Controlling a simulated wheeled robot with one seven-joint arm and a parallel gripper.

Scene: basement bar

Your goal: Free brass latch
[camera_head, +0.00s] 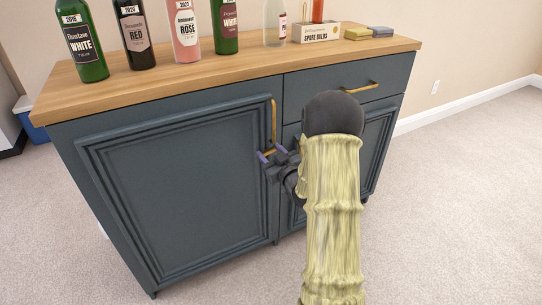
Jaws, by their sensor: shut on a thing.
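The brass latch (268,153) is a small brass piece near the right edge of the left cabinet door (180,190), just below a vertical brass handle (273,120). The left door looks closed, flush with the dark blue cabinet (70,130).
Several bottles, including a green one (82,40), stand on the wooden top (240,62). A spare bulbs box (317,32) and sponges (358,34) are at its right. A drawer handle (360,87) sits upper right. Carpet (460,200) is clear at right.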

